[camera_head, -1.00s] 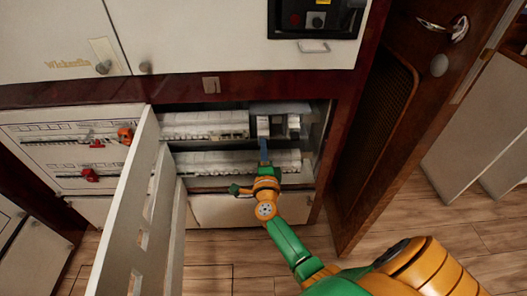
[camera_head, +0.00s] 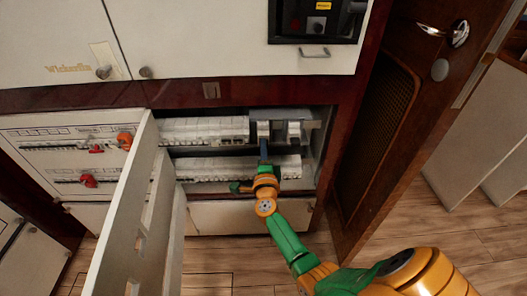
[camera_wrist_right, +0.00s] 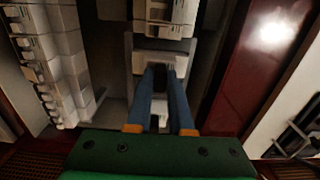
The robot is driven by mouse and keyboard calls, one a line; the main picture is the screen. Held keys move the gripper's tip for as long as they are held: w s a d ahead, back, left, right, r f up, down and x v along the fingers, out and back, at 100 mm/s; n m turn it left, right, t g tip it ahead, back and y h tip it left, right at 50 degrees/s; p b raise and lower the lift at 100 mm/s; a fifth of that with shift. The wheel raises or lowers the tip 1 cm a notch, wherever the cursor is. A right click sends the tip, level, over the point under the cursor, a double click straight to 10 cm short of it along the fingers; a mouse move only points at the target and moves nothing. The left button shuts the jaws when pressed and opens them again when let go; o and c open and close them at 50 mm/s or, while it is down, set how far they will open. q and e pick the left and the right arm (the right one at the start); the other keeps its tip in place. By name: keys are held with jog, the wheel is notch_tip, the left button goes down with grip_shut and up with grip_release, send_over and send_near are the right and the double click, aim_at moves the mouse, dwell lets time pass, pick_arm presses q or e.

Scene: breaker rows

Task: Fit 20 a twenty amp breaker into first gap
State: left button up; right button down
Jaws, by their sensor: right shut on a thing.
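My right gripper (camera_head: 263,152) reaches into the open breaker compartment, its two blue fingers pointing at the upper rail. In the right wrist view, my right gripper (camera_wrist_right: 161,72) is shut on a white breaker (camera_wrist_right: 158,58). In the head view this breaker (camera_head: 263,130) is at the upper rail, right of the upper breaker row (camera_head: 205,131). Another white breaker (camera_head: 293,131) stands to its right, with a space between them. Whether the held breaker is seated on the rail cannot be told. My left gripper is out of view.
A lower breaker row (camera_head: 235,167) runs below my right gripper. An open white panel door (camera_head: 125,215) stands left of the compartment. A dark red frame (camera_head: 337,130) bounds it on the right, and a wooden door (camera_head: 395,110) stands open beyond.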

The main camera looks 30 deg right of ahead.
jog(key=shift+w+d, duration=0.1)
jog(key=shift+w, duration=0.1)
jog(key=c, duration=0.7)
grip_release()
jog(key=shift+c, duration=0.2)
jog(key=p+v, duration=0.1)
jog(key=v, duration=0.6)
